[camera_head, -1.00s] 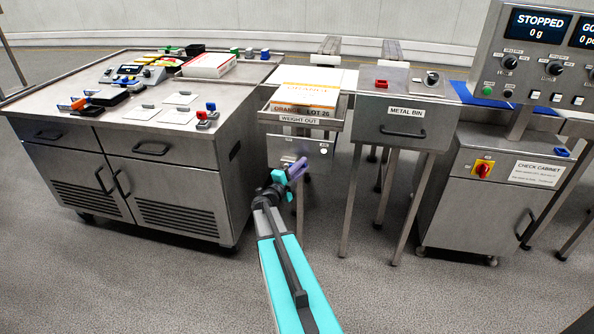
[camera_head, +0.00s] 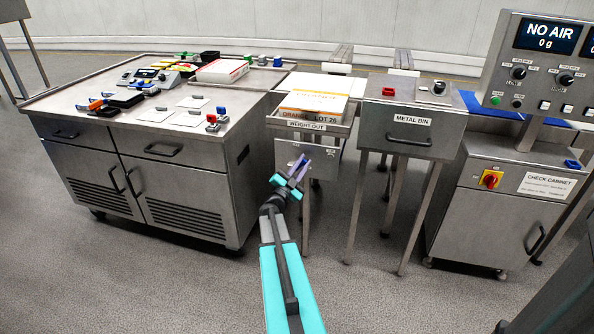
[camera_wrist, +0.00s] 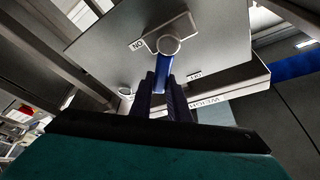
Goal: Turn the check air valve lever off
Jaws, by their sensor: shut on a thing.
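In the wrist view the blue check air valve lever (camera_wrist: 163,72) hangs from a round silver pivot (camera_wrist: 168,44) on a grey metal panel (camera_wrist: 215,30). The dark fingers of my gripper (camera_wrist: 160,88) are shut on the lever's end. A small label reading ON, inverted in this view, sits beside the pivot, and another small label lies beside the fingertips. In the head view my gripper (camera_head: 294,169) is at the metal box under the WEIGHT OUT bin (camera_head: 306,127); the lever is hard to make out there. The display (camera_head: 547,36) reads NO AIR, 0 g.
A steel cabinet (camera_head: 185,190) stands left of my arm. The METAL BIN (camera_head: 408,137) and its legs stand right of my gripper. The check cabinet (camera_head: 490,225) with a red-yellow switch is farther right. Open floor lies in front.

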